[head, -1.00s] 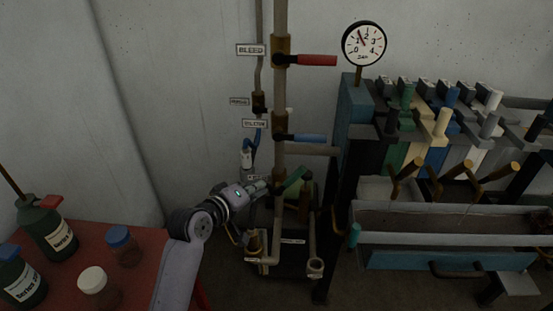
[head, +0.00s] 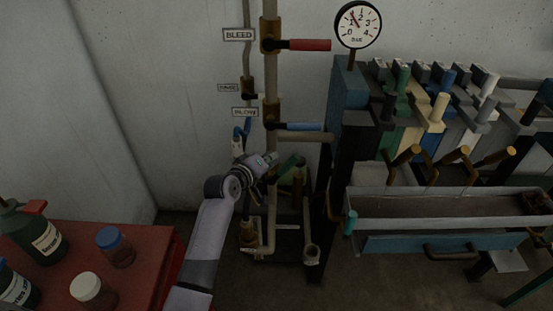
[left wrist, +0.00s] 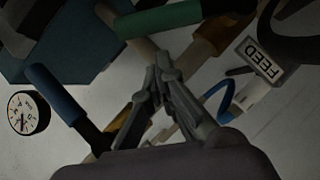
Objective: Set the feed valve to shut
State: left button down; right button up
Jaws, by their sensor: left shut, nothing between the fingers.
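The feed valve has a green lever (head: 289,167) on the vertical pipe, low down, slanting up to the right in the head view. In the left wrist view, the green lever (left wrist: 172,18) crosses the top, and the FEED label (left wrist: 265,62) is at the right. My left gripper (head: 272,159) is close to the lever's left side in the head view. Its fingers (left wrist: 160,66) are shut and empty, with tips just short of the lever in the wrist picture; I cannot tell if they touch it. My right gripper is not in view.
Above are the blue BLOW lever (head: 296,126) and red BLEED lever (head: 303,44), both pointing right, and a gauge (head: 357,24). A blue machine frame (head: 346,115) stands close on the right. A red table (head: 150,240) with bottles is at the left.

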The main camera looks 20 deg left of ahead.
pick_arm(q)
jog(key=shift+w+d+f, duration=0.4)
jog(key=shift+d+f, duration=0.15)
jog(key=shift+d, duration=0.2)
